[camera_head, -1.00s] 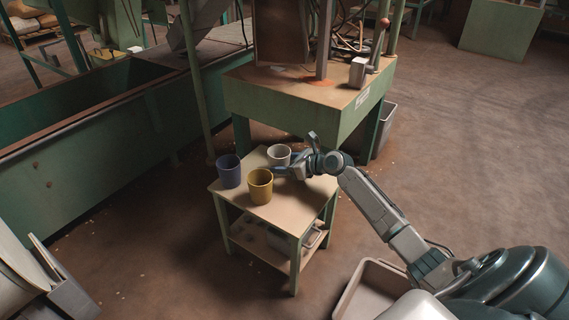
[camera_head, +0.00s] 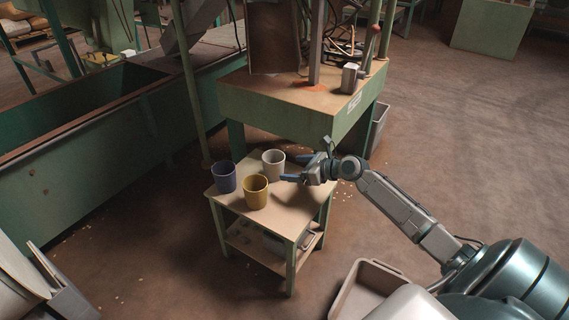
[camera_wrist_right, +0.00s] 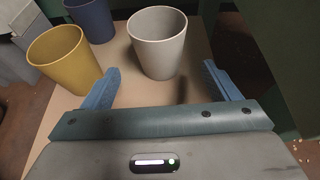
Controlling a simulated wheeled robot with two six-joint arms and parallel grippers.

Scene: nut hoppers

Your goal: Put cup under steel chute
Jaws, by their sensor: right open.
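Three cups stand upright on a small wooden-topped table (camera_head: 286,218). The white cup (camera_head: 273,163) is at the back, the blue cup (camera_head: 223,177) at the left and the yellow cup (camera_head: 255,192) at the front. My right gripper (camera_head: 297,168) is open and empty, just right of the white cup. In the right wrist view the white cup (camera_wrist_right: 158,42) stands ahead of and between the two blue fingers (camera_wrist_right: 165,82), apart from both. A steel chute (camera_head: 188,27) slants down at the upper left, over the green trough's end. My left gripper is not in view.
A green bench (camera_head: 290,110) with a post and cables stands behind the small table. A long green trough (camera_head: 90,125) runs along the left. A grey bin (camera_head: 379,126) stands behind the bench's right side. The floor at right is open.

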